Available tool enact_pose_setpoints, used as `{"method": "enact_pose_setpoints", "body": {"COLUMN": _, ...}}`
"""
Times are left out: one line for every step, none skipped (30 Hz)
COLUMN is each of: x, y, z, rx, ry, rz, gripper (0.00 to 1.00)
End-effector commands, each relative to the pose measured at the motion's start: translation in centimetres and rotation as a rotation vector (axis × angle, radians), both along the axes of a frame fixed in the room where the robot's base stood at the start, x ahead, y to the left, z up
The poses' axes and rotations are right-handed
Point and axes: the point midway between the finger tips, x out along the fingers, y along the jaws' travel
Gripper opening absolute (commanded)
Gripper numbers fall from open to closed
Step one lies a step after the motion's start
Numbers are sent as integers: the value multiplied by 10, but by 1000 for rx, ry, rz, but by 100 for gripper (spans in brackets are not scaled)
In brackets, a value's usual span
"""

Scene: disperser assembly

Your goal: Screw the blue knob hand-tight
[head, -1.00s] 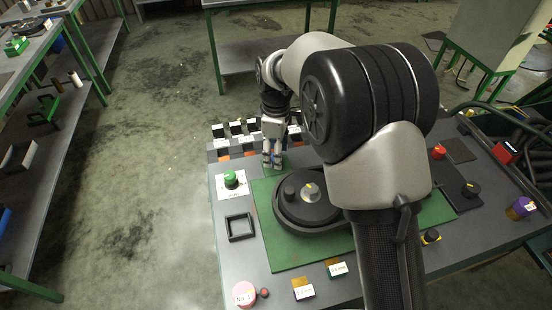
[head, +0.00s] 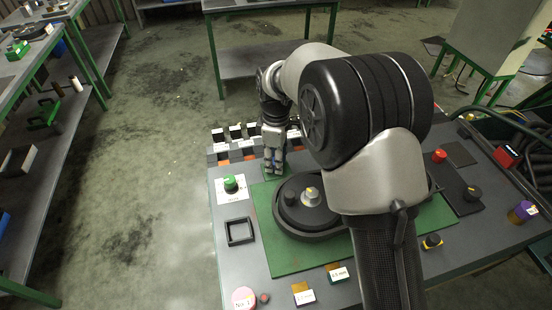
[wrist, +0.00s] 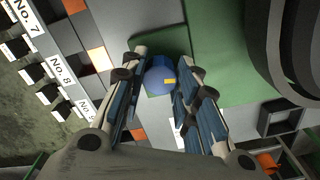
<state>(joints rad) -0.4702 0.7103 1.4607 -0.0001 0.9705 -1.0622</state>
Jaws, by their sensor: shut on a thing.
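The blue knob (wrist: 160,82) shows in the wrist view as a round blue top with a small yellow mark, between my two fingers. My gripper (wrist: 160,88) is shut on it, with a blue-lined finger at its left and right sides. Whether the knob is fully seated cannot be told. In the head view my gripper (head: 274,168) points down at the table's far left part, beside the green mat (head: 290,254). The knob is hidden there by my fingers.
A round dark disperser base (head: 290,220) with a grey yellow-marked knob (head: 311,196) stands right of my gripper. Slots labelled No. 7 (wrist: 28,12) and No. 8 lie to the left in the wrist view. A green knob (head: 231,184) and an empty square tray (head: 240,231) stand nearer.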

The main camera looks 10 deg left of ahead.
Motion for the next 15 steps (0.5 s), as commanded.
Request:
{"method": "enact_pose_setpoints", "body": {"x": 0, "y": 0, "z": 0, "rx": 0, "ry": 0, "rz": 0, "gripper": 12}}
{"method": "enact_pose_setpoints", "body": {"x": 0, "y": 0, "z": 0, "rx": 0, "ry": 0, "rz": 0, "gripper": 10}}
{"method": "enact_pose_setpoints", "body": {"x": 0, "y": 0, "z": 0, "rx": 0, "ry": 0, "rz": 0, "gripper": 7}}
{"method": "enact_pose_setpoints", "body": {"x": 0, "y": 0, "z": 0, "rx": 0, "ry": 0, "rz": 0, "gripper": 5}}
{"method": "enact_pose_setpoints", "body": {"x": 0, "y": 0, "z": 0, "rx": 0, "ry": 0, "rz": 0, "gripper": 4}}
{"method": "enact_pose_setpoints", "body": {"x": 0, "y": 0, "z": 0, "rx": 0, "ry": 0, "rz": -1, "gripper": 4}}
{"method": "enact_pose_setpoints", "body": {"x": 0, "y": 0, "z": 0, "rx": 0, "ry": 0, "rz": -2, "gripper": 4}}
{"method": "enact_pose_setpoints", "body": {"x": 0, "y": 0, "z": 0, "rx": 0, "ry": 0, "rz": -3, "gripper": 4}}
{"method": "enact_pose_setpoints", "body": {"x": 0, "y": 0, "z": 0, "rx": 0, "ry": 0, "rz": -7, "gripper": 4}}
{"method": "enact_pose_setpoints", "body": {"x": 0, "y": 0, "z": 0, "rx": 0, "ry": 0, "rz": -11, "gripper": 4}}
{"method": "enact_pose_setpoints", "body": {"x": 0, "y": 0, "z": 1, "rx": 0, "ry": 1, "rz": -16, "gripper": 4}}
{"method": "enact_pose_setpoints", "body": {"x": 0, "y": 0, "z": 1, "rx": 0, "ry": 1, "rz": -26, "gripper": 4}}
{"method": "enact_pose_setpoints", "body": {"x": 0, "y": 0, "z": 1, "rx": 0, "ry": 1, "rz": -36, "gripper": 4}}
{"method": "enact_pose_setpoints", "body": {"x": 0, "y": 0, "z": 1, "rx": -1, "ry": 1, "rz": -46, "gripper": 4}}
{"method": "enact_pose_setpoints", "body": {"x": -1, "y": 0, "z": 1, "rx": -1, "ry": 2, "rz": -63, "gripper": 4}}
